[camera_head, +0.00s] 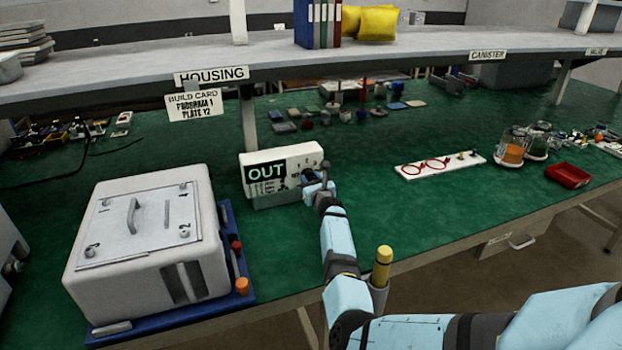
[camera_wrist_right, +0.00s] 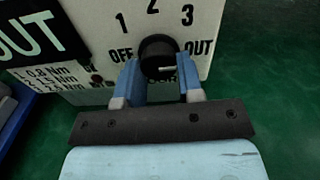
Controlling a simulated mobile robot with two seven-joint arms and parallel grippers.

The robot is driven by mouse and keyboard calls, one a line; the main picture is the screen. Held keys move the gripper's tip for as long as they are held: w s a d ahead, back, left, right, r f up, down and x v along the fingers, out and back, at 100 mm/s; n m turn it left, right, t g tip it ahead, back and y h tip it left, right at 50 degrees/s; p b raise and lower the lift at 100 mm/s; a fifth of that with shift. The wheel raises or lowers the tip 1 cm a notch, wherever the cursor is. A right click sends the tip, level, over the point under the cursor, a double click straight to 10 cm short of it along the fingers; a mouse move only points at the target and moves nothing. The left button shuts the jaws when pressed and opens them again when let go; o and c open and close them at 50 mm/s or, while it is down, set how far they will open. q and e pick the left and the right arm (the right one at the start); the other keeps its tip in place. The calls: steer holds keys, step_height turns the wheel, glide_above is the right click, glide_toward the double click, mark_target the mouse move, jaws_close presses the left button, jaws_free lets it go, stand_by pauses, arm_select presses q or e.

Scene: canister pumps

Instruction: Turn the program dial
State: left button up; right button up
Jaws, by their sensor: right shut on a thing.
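A white box (camera_head: 290,160) stands on the green bench in the head view, with a dark display (camera_head: 266,172) reading OUT. Its front carries the black program dial (camera_wrist_right: 158,55), ringed by the marks OFF, 1, 2, 3 and OUT. A pale line on the dial lies nearly level and points toward OUT at the right. My right gripper (camera_wrist_right: 158,80) is shut on the dial, one blue finger on each side. In the head view the right gripper (camera_head: 318,187) covers most of the dial. My left gripper is not in view.
A build card (camera_head: 193,105) reads program 1, plate V2. A white housing (camera_head: 140,235) on a blue base (camera_head: 235,240) stands left of the box. Bench between is clear.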

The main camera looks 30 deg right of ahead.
steer(key=shift+m, duration=0.3)
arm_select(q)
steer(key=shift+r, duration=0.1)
arm_select(e)
steer(key=o, duration=0.9)
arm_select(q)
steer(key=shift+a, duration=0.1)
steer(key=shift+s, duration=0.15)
arm_select(e)
steer(key=shift+s+a, duration=0.1)
